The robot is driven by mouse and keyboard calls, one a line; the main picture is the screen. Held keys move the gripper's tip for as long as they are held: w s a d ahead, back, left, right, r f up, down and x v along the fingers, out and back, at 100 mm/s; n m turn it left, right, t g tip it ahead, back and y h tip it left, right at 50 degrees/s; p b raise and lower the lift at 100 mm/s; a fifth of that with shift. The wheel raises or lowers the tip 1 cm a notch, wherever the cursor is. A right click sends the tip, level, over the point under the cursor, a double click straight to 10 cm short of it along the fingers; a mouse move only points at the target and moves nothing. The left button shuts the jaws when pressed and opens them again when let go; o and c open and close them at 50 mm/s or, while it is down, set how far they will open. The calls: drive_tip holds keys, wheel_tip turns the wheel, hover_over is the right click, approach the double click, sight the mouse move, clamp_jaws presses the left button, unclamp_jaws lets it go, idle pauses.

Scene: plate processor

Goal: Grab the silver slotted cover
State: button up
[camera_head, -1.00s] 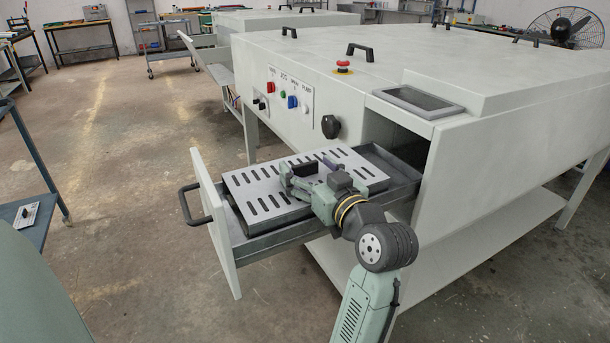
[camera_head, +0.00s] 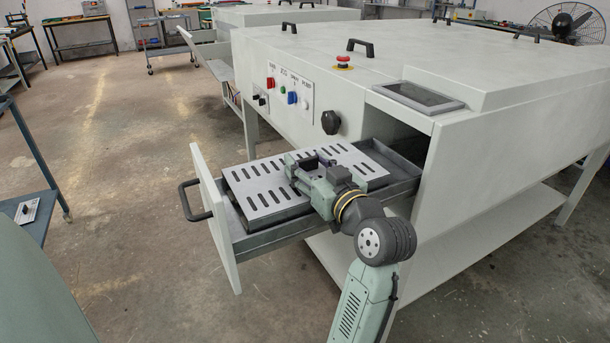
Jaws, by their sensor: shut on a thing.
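The silver slotted cover (camera_head: 262,197) is a flat metal plate with rows of dark slots. It lies in the pulled-out drawer (camera_head: 268,241) of the large white machine. My gripper (camera_head: 302,161) comes in from the right, low over the middle of the cover. Its jaws are shut on the cover, at a dark part near its middle that the gripper mostly hides. The cover still looks flat in the drawer; I cannot tell whether it is lifted at all.
The white machine (camera_head: 470,150) stands behind and right of the drawer, with its dark slot open. A black handle (camera_head: 187,200) is on the drawer front. A blue-grey cart (camera_head: 30,222) stands at left. Open floor (camera_head: 130,160) lies between.

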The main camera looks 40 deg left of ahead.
drive_tip(key=c, duration=0.4)
drive_tip(key=shift+c, duration=0.2)
drive_tip(key=shift+r, duration=0.15)
